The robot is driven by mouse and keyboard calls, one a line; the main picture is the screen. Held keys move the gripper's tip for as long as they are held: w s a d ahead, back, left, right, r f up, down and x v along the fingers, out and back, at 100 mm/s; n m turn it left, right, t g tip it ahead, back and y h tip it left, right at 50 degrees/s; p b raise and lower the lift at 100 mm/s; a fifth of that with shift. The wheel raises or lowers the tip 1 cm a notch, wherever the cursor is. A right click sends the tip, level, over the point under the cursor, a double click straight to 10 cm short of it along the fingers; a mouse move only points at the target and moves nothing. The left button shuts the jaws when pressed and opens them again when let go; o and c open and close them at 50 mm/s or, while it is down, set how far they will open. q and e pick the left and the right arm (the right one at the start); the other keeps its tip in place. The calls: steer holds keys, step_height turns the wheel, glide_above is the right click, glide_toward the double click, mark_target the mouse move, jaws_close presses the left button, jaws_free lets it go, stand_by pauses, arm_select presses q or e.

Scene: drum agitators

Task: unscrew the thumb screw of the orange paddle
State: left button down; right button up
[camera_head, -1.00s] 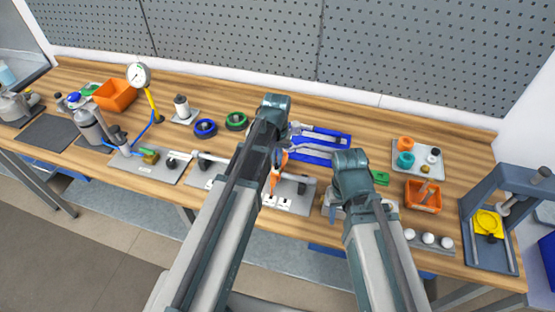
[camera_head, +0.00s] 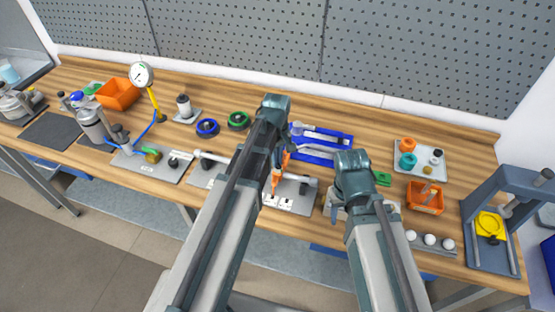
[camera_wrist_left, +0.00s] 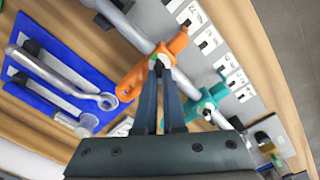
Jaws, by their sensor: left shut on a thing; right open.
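The orange paddle (camera_wrist_left: 150,68) sits on a light grey shaft in the left wrist view. It also shows beside my left arm in the head view (camera_head: 275,179). My left gripper (camera_wrist_left: 160,72) is shut at the middle of the paddle, where its thumb screw is. The fingertips hide most of the screw. A teal paddle (camera_wrist_left: 205,103) sits further along the same shaft. My right gripper (camera_head: 338,205) is open to the right in the head view, its fingers mostly hidden by my own wrist.
A blue tray (camera_wrist_left: 62,92) with wrenches lies beside the shaft's plate. The grey plate (camera_wrist_left: 235,62) carries white labels with slots. An orange bin (camera_head: 428,208) and a press frame (camera_head: 480,262) stand to the right. A dial gauge (camera_head: 141,76) stands to the left.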

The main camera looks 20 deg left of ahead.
arm_select(q)
steer(key=shift+s+n, duration=0.1)
steer(key=shift+n, duration=0.5)
steer(key=c, duration=1)
jaws_free()
steer(key=shift+a, duration=0.1)
step_height(320, 180, up, 14)
steer(key=p, duration=1.4)
steer(key=shift+f, duration=0.15)
